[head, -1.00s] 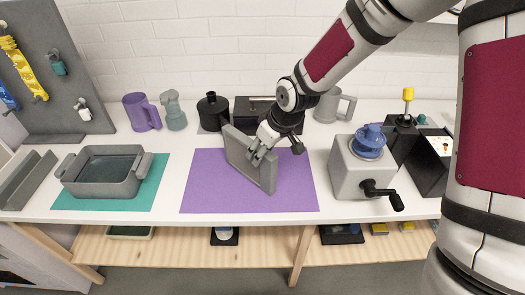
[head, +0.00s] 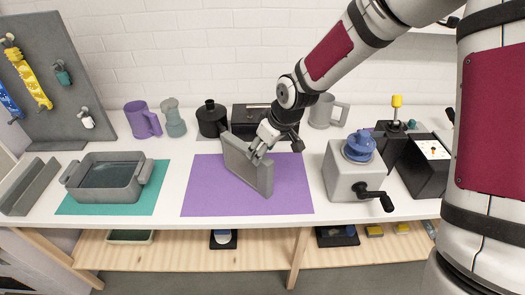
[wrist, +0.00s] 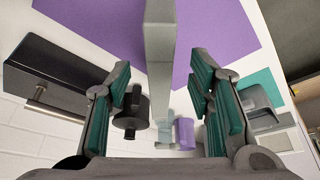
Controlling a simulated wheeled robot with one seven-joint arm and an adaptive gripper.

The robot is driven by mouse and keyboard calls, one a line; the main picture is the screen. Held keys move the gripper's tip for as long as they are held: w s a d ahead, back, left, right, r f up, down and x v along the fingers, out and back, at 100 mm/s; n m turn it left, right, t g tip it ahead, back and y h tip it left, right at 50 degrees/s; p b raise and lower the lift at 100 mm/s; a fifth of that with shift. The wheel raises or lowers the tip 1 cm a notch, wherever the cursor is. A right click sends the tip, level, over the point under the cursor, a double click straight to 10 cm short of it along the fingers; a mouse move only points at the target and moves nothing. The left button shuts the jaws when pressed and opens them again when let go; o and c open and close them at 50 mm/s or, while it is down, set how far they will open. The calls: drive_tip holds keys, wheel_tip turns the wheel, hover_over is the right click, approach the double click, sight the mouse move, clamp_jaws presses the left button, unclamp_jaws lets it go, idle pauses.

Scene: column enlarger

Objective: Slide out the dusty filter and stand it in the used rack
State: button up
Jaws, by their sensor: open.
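A flat grey panel (head: 245,168), which may be the filter, stands upright on the purple mat (head: 210,200). My gripper (head: 260,149) is at the panel's upper right part in the head view. In the wrist view my gripper (wrist: 163,100) is open, with teal finger pads on either side of the panel (wrist: 160,45) and visible gaps to it. I cannot tell any dust on the panel. A grey trough-like holder (head: 30,186) at the far left may be the used rack; its role is unclear.
A grey two-handled tray (head: 107,185) sits on a teal mat (head: 72,206). A grey box with a black crank (head: 350,183) stands right of the purple mat. Mugs, a black canister (head: 211,120) and a black box (head: 250,117) line the back. The front of the purple mat is clear.

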drive_tip(key=shift+p+v, duration=0.9)
drive_tip(key=shift+v, duration=0.75)
drive_tip(key=shift+r, duration=0.1)
drive_tip(key=v, duration=1.2)
drive_tip(key=s+d+r+m+h+b, duration=0.1)
drive_tip(key=s+d+r+m+b, duration=0.1)
drive_tip(key=s, duration=0.4)
drive_tip(key=s+d+r+m+t+h+b, duration=0.1)
drive_tip(key=s+d+m+b, duration=0.1)
drive_tip(key=s+d, duration=0.3)
drive_tip(key=s+d+r+m+t+h+b, duration=0.1)
drive_tip(key=s+d+r+m, duration=0.1)
drive_tip(key=s, duration=0.6)
drive_tip(key=shift+s+d+r+m+b, duration=0.2)
drive_tip(key=shift+d+r+m+b, duration=0.2)
drive_tip(key=shift+d+m, duration=0.7)
drive_tip(key=shift+a, duration=0.25)
drive_tip(key=shift+c, duration=0.4)
